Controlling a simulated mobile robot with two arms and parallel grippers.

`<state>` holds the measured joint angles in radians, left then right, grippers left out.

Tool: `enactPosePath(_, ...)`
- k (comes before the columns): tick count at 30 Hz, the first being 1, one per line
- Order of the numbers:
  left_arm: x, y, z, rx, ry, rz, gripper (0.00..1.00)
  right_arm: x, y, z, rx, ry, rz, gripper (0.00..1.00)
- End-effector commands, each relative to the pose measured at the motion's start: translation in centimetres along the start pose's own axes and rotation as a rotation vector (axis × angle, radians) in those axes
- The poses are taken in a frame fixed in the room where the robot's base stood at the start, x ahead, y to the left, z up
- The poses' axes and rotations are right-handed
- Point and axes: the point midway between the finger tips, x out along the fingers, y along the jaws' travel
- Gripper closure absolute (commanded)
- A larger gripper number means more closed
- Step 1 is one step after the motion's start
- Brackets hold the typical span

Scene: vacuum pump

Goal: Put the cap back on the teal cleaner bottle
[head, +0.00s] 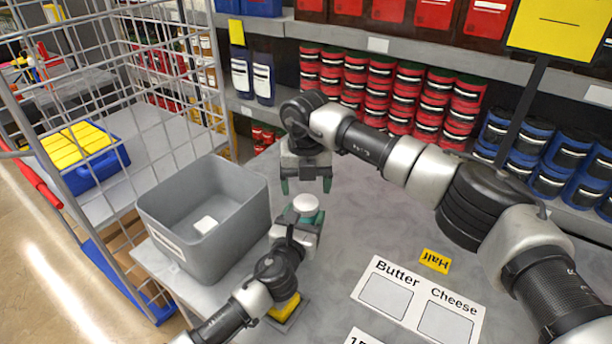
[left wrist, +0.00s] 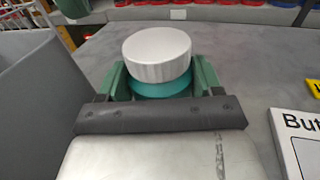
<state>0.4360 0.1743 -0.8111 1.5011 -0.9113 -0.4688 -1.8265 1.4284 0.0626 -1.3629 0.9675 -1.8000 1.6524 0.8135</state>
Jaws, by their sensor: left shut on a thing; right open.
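The teal cleaner bottle (head: 319,217) stands on the grey table, mostly hidden by my left gripper; its teal top shows in the left wrist view (left wrist: 160,88). A white ridged cap (left wrist: 157,54) sits on top of the bottle, roughly level; it also shows in the head view (head: 306,203). I cannot tell how tightly it is seated. My left gripper (head: 306,220) is shut on the bottle, its green fingers on either side below the cap. My right gripper (head: 306,184) is open and empty, pointing down just beyond the cap, apart from it.
A grey bin (head: 205,215) with a small white item inside stands close left of the bottle. A wire cage cart (head: 120,120) is at the far left. Labelled mats (head: 420,300) lie at the lower right. Shelves of red and blue tubs (head: 390,90) line the back.

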Motion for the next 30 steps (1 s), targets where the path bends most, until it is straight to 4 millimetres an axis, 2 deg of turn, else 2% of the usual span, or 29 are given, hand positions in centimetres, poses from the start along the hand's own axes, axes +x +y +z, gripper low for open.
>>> enactPosePath(30, 0.0, 0.0, 0.0, 0.000, 0.000, 0.000, 1.00, -2.4, 0.0, 0.0, -2.160, -0.001, -0.001, 0.22)
